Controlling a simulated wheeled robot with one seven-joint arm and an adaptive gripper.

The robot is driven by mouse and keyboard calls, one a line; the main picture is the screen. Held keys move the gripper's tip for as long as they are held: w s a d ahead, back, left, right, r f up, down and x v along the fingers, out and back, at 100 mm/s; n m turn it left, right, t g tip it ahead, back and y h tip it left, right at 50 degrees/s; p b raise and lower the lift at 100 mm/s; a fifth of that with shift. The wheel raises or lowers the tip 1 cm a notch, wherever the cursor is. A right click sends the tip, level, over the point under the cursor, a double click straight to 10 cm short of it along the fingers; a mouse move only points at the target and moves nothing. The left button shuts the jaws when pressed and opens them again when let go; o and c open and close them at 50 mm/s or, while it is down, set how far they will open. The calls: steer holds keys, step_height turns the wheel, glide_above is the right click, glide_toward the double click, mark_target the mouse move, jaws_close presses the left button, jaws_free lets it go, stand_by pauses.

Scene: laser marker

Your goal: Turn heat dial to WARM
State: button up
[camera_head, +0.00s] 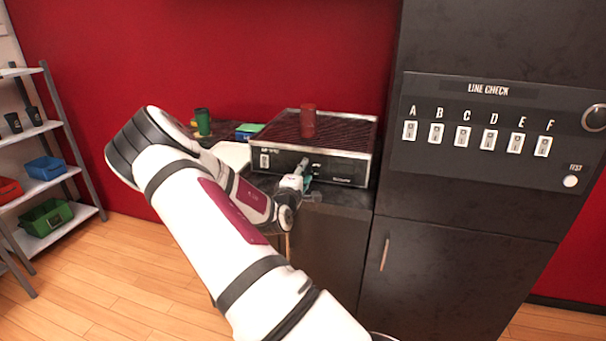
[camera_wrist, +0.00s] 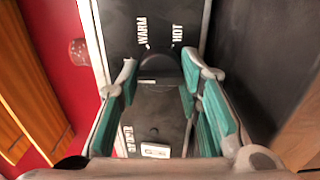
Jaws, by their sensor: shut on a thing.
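The heat dial (camera_wrist: 158,64) is a dark round knob on the black front panel (camera_wrist: 124,25) of a silver-edged machine (camera_head: 283,160). In the wrist view the white words WARM and HOT stand just beyond it, WARM to the left and HOT to the right. My gripper (camera_wrist: 162,74) has its teal-padded fingers on either side of the dial and is shut on it. In the head view my gripper (camera_head: 305,184) is at the machine's front, and it hides the dial there. I cannot tell which word the dial points to.
A red cup (camera_head: 308,121) stands on the machine's dark ribbed top. A green cup (camera_head: 203,122) is to the left. A dark cabinet with a LINE CHECK switch panel (camera_head: 480,130) rises close on the right. Shelves with bins (camera_head: 46,167) stand far left, with open floor between.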

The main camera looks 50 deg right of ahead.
steer(key=shift+m, duration=0.3)
steer(key=m+b, duration=0.1)
steer(key=m, duration=0.3)
steer(key=shift+f+m+b, duration=0.1)
steer(key=shift+m+b, duration=0.2)
steer(key=shift+b, duration=0.1)
steer(key=m+b, duration=0.2)
steer(key=m, duration=0.4)
steer(key=shift+m, duration=0.3)
steer(key=o, duration=1.2)
steer(key=shift+c, duration=0.2)
steer(key=shift+a, duration=0.1)
